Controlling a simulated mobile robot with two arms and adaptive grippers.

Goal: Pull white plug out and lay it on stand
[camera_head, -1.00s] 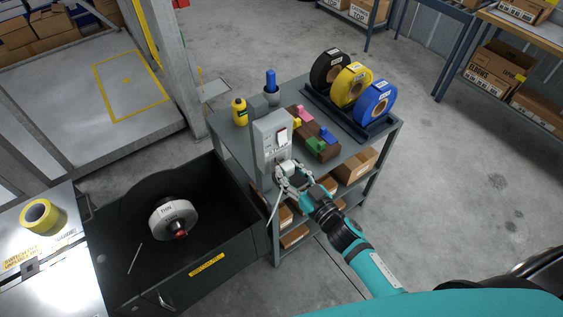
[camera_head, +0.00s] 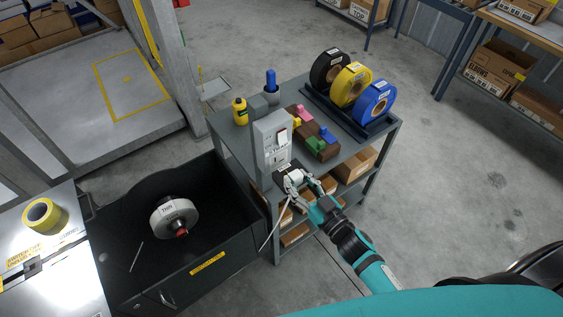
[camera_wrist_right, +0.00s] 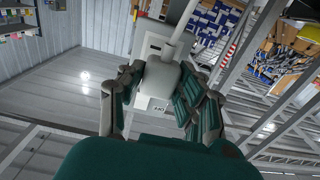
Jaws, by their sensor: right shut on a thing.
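The white plug (camera_head: 293,178) is held in my right gripper (camera_head: 298,183), in front of the grey upright socket panel (camera_head: 272,139) at the near edge of the grey table. A small gap with a dark patch shows between plug and panel. The cable (camera_head: 270,233) hangs beside the table in the head view. I cannot clearly make out a stand. My left gripper is out of view.
The grey table (camera_head: 228,143) also carries black, yellow and blue tape rolls (camera_head: 353,84), a brown block with coloured pieces (camera_head: 313,134) and a yellow bottle (camera_head: 239,111). A dark bin (camera_head: 225,240) with a white spool (camera_head: 174,217) stands left.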

